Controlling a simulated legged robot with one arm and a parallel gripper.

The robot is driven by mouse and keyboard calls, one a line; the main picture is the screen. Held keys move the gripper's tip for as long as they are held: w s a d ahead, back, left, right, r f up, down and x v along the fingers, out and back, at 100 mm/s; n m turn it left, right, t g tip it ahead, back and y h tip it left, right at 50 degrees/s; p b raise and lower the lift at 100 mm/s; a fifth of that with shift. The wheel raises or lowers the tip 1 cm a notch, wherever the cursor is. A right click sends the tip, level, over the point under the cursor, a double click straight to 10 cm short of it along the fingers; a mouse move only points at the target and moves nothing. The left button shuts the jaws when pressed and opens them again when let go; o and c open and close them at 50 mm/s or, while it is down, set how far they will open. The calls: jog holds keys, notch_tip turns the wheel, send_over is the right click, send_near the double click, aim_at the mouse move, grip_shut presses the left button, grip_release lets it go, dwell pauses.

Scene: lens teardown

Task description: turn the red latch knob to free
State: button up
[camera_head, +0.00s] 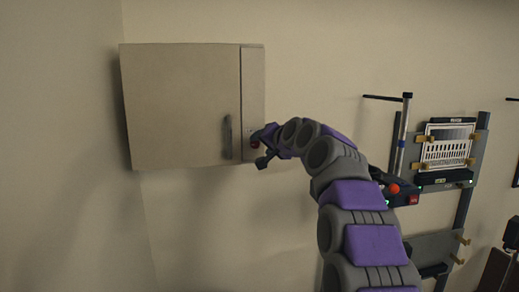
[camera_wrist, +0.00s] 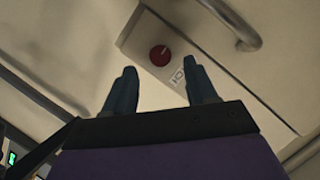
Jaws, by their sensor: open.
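The red latch knob (camera_wrist: 160,55) is a round red disc on the cabinet's narrow side panel, seen in the wrist view above and between my fingertips. A small marked label (camera_wrist: 177,77) sits just beside it. In the head view a bit of the red knob (camera_head: 255,144) shows beside my gripper (camera_head: 260,147), at the cabinet's lower right. My gripper also shows in the wrist view (camera_wrist: 160,80), with its two fingers apart and nothing between them. The knob appears beyond the fingertips; I cannot tell the exact gap.
The beige wall cabinet (camera_head: 180,105) has a curved door handle (camera_head: 227,137) close to the left of my gripper. To the right, a rack (camera_head: 465,185) holds a white slotted panel (camera_head: 447,148) and a dark device with a red ball (camera_head: 394,188). The wall below the cabinet is clear.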

jog(key=b+v, duration=0.2)
jog(key=v, duration=1.1)
jog(key=shift+w+f, duration=0.1)
jog(key=s+d+f+n+g+h+b, duration=0.1)
jog(key=s+f+g+b, duration=0.15)
jog(key=s+f, duration=0.6)
jog(key=s+d+f+g+h+b, duration=0.15)
jog(key=s+f+b, duration=0.25)
jog(key=f, duration=1)
jog(key=s+d+f+n+g+h+b, duration=0.1)
jog(key=s+f+g+h+b, duration=0.2)
jog(key=s+f, duration=0.6)
jog(key=s+d+f+g+h+b, duration=0.1)
jog(key=s+d+f+g+b, duration=0.2)
jog(key=s+f, duration=1)
jog(key=s+d+f+g+h+b, duration=0.1)
jog(key=s+d+f+g+b, duration=0.3)
jog(key=s+f, duration=1)
jog(key=d+f+b, duration=0.1)
jog(key=d+b, duration=0.1)
jog(key=d, duration=0.1)
jog(key=shift+s+d+f+n, duration=0.15)
jog(key=shift+s+f+n, duration=0.1)
jog(key=shift+n, duration=0.15)
